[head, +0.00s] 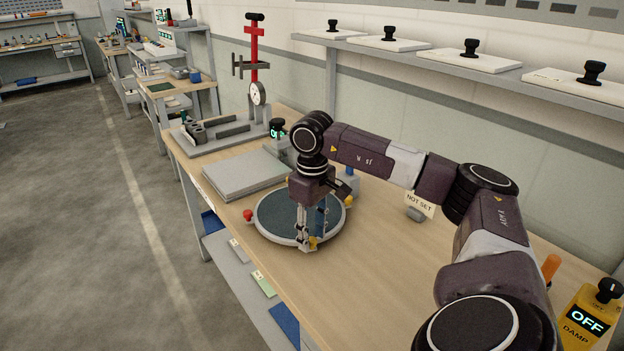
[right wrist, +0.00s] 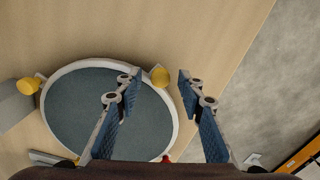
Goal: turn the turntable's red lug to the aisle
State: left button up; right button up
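The turntable (head: 274,211) is a round dark blue-grey disc with a pale rim, lying on the wooden bench; it also shows in the right wrist view (right wrist: 85,110). Its red lug (head: 248,214) sticks out at the rim's left side, and shows at the bottom edge of the right wrist view (right wrist: 165,158), partly hidden. One yellow lug (head: 348,200) is on the right side of the rim. Another yellow lug (right wrist: 159,76) lies between the spread fingertips of my right gripper (right wrist: 157,78), which points down at the near rim (head: 306,242). My left gripper is out of view.
Grey flat plates (head: 240,174) lie behind the turntable. A gauge stand with a red column (head: 254,55) stands at the far end. A NOT SET card (head: 419,205) and a yellow OFF box (head: 585,318) are to the right. The concrete aisle (head: 110,220) is at the left.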

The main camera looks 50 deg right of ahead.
notch_tip(320, 180, up, 12)
dwell(0.6)
